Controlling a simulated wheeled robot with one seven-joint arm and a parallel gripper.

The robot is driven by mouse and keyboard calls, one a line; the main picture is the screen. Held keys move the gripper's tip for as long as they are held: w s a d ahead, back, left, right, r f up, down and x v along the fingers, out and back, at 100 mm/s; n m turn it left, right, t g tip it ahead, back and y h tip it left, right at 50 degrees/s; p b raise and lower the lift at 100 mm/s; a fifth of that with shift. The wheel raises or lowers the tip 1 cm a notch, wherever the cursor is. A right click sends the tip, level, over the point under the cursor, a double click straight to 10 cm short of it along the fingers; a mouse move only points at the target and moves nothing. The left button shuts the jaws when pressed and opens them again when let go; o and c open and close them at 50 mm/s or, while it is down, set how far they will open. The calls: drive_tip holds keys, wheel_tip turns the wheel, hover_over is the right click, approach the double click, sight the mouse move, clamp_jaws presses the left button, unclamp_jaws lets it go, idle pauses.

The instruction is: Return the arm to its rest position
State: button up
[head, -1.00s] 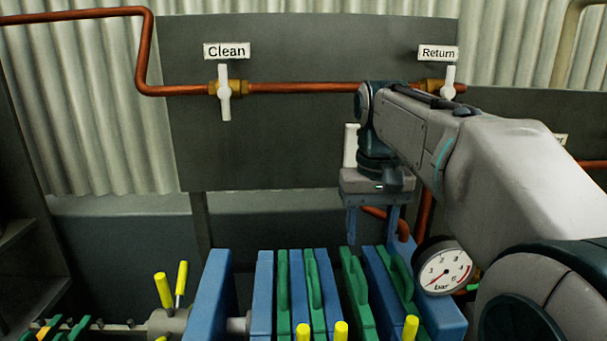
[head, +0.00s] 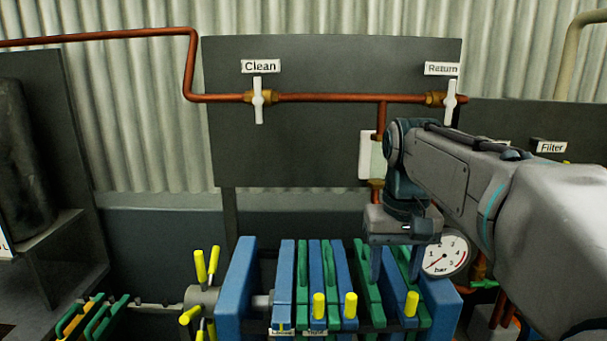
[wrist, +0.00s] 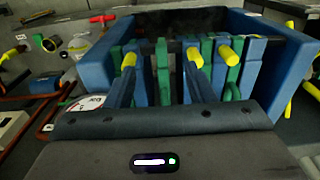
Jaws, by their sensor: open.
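My gripper (head: 395,265) hangs at the end of my grey arm, pointing down in front of the filter press in the head view. Its two blue fingers are apart with nothing seen between them. In the wrist view the fingers (wrist: 160,88) reach toward the press plates, also apart and empty. The press has blue end blocks (head: 236,290) and blue and green plates (head: 330,275) with yellow handles (head: 319,306). In the head view the arm comes in from the right. Whether the fingers touch the plates cannot be told.
A dark panel behind carries a copper pipe (head: 335,97), a Clean valve (head: 258,100) and a Return valve (head: 450,100). A pressure gauge (head: 446,256) sits right beside the gripper in the picture. A dark rack (head: 65,250) stands at the left.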

drive_tip(key=s+f+t, duration=0.2)
drive_tip(key=s+f, duration=1)
drive_tip(key=f, duration=0.3)
drive_tip(key=shift+f, duration=0.1)
